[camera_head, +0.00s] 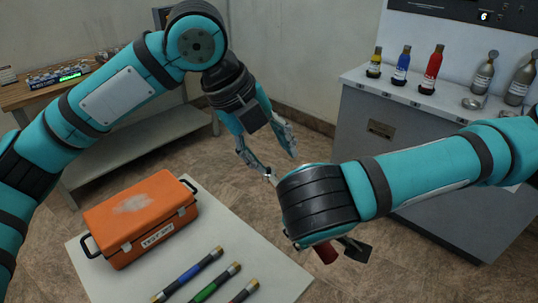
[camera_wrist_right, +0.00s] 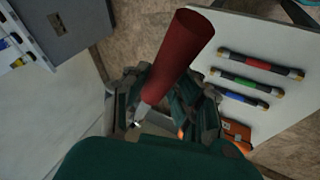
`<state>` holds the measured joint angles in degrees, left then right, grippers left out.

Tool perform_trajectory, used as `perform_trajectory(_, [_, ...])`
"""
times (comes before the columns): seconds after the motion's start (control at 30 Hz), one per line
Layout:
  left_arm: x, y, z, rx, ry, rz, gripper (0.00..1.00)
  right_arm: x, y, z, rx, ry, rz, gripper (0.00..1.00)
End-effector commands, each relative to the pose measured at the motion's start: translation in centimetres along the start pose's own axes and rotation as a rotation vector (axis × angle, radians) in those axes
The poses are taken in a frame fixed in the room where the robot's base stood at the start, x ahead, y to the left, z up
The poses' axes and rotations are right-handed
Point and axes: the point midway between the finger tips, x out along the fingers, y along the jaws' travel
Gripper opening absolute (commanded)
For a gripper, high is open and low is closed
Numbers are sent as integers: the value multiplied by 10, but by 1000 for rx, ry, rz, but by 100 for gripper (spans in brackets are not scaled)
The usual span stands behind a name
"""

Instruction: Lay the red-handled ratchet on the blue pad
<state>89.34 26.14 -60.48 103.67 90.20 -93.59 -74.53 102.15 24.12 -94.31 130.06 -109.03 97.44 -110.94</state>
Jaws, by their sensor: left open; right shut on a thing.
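The red-handled ratchet (camera_wrist_right: 180,55) is in my right gripper (camera_wrist_right: 165,105), which is shut on it. In the right wrist view its thick dark-red handle points up and toward the camera, and a metal part shows below the jaws. In the head view only a bit of the red handle (camera_head: 325,252) shows below my right wrist, which hides most of that gripper. My left gripper (camera_head: 280,165) is open and empty, hanging beyond the pale table. I cannot make out the blue pad in either view.
An orange case (camera_head: 140,218) and three banded bars, blue (camera_head: 188,275), green (camera_head: 215,284) and red (camera_head: 244,292), lie on the pale table (camera_head: 275,268). A grey cabinet (camera_head: 400,165) at right holds several bottles. A wooden bench (camera_head: 20,97) stands at left.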

Motion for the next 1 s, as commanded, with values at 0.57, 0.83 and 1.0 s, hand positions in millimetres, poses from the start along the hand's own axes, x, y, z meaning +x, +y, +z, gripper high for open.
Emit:
perform_trajectory(0.57, [74,12,-13,58,15,48,43,0,0,-1,1,2,1,0])
perform_trajectory(0.83, [111,14,-13,57,13,46,43,-1,0,-1,1,2,1,0])
perform_trajectory(1.0, [119,13,-13,57,13,44,43,-1,0,-1,1,2,1,0])
